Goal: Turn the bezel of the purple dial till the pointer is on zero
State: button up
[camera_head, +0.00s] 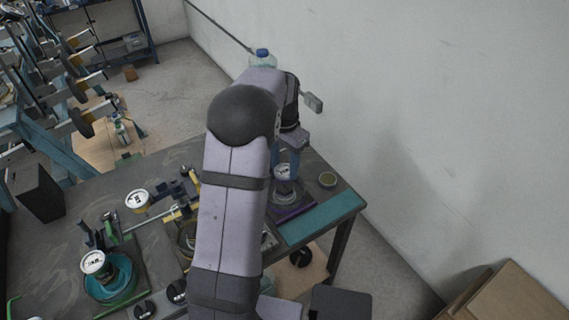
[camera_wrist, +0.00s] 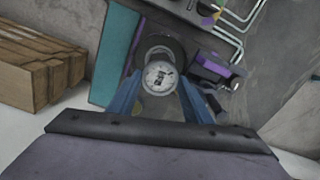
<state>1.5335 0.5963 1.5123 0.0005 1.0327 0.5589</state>
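The purple dial (camera_wrist: 160,77) has a round white face with dark marks. It shows between my fingers in the wrist view, and its face also shows in the head view (camera_head: 284,172). The marks are too small for me to read the pointer against zero. It stands over a dark base with purple edges (camera_head: 293,211). My gripper (camera_wrist: 161,88) has its two blue fingers apart, one on each side of the dial; it also shows in the head view (camera_head: 286,160). I cannot tell whether the fingers touch the bezel.
A teal strip (camera_head: 322,217) lies along the table's edge beside the purple base. Other white-faced dials stand left, one upper (camera_head: 138,200) and one over a green base (camera_head: 96,263). The wall is close behind.

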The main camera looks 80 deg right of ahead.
aim_at(284, 170)
jog(key=n, duration=0.5)
jog(key=shift+r, duration=0.1)
dwell(0.3)
jog(key=o, duration=0.8)
jog(key=shift+r+b, duration=0.95)
jog(key=shift+r, duration=2.7)
